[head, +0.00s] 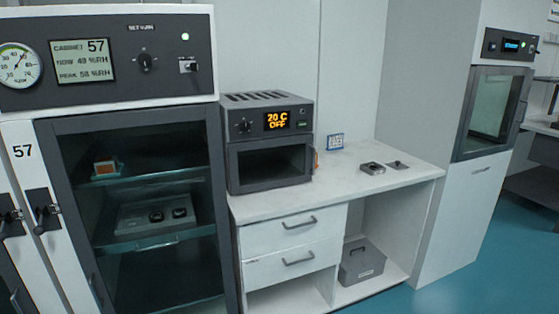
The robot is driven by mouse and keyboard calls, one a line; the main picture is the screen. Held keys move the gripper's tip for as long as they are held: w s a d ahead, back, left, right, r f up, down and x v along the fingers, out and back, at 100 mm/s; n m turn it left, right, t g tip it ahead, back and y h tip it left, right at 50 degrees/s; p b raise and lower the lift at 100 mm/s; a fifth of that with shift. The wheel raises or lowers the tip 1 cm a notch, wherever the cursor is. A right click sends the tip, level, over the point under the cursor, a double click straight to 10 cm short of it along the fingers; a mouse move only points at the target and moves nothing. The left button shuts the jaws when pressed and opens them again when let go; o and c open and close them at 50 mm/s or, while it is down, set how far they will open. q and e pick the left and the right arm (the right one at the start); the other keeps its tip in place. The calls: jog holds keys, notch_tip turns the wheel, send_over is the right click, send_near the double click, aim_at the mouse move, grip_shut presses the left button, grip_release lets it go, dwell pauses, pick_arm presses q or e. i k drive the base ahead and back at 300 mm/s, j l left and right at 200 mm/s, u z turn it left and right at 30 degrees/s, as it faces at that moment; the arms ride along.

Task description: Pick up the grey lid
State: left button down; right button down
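A small flat grey plate with a dark knob (398,165), which looks like a grey lid, lies on the right part of the white bench top (290,203). Just left of it, apart from it, sits a small grey open-looking dish or box (372,169); its contents are too small to tell. A larger grey box (361,267) with a handle on its top stands on the low shelf under the bench; its top may also be a lid. Neither of my grippers is in view.
A glass-doored cabinet 57 (130,125) stands left, and a tall white unit (462,200) right. The bench's front middle is clear.

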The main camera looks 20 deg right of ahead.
aim_at(397, 165)
jog(key=z, duration=1.45)
